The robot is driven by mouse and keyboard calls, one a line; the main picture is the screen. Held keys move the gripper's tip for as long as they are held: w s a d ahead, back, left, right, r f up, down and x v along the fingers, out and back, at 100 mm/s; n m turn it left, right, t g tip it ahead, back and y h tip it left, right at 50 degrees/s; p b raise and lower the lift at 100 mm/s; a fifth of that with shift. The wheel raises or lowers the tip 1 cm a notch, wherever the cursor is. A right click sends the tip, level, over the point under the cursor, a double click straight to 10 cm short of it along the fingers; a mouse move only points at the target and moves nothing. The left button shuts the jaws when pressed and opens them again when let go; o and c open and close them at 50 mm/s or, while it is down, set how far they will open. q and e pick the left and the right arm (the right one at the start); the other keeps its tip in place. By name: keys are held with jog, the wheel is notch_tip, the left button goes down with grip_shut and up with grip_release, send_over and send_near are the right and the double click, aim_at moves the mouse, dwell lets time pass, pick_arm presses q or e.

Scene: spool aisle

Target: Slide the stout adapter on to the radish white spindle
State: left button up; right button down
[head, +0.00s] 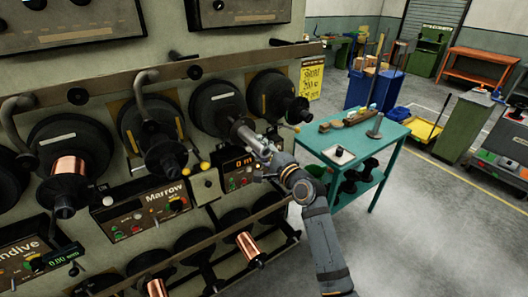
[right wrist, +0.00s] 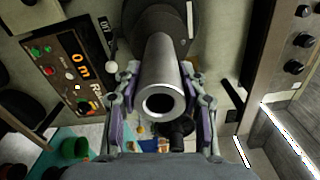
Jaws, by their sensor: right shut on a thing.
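The stout adapter (head: 245,134) is a silver-grey tube. My right gripper (head: 263,153) is shut on it; in the right wrist view the fingers (right wrist: 163,105) flank the tube (right wrist: 160,75) and its open end faces the camera. The radish white spindle (head: 217,108) is a dark hub with a white strip on its disc, directly behind the tube. In the wrist view its dark disc (right wrist: 195,20) shows behind the tube's far end. The tube looks roughly in line with the hub, but I cannot tell whether it is around it. My left gripper is not in view.
A second dark spindle (head: 275,100) with a yellow strip is close at the right. The panel (head: 240,164) with a "0 m" display sits below. A rail (head: 150,80) runs above the spindles.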

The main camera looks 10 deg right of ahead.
aim_at(244, 133)
jog(key=shift+b+x, duration=0.4)
jog(key=shift+x, duration=2.3)
jog(key=shift+b+x, duration=0.8)
jog(key=shift+x, duration=1.5)
jog(key=c, duration=0.8)
grip_release()
jog(key=shift+w, duration=0.15)
jog(key=shift+o, duration=0.6)
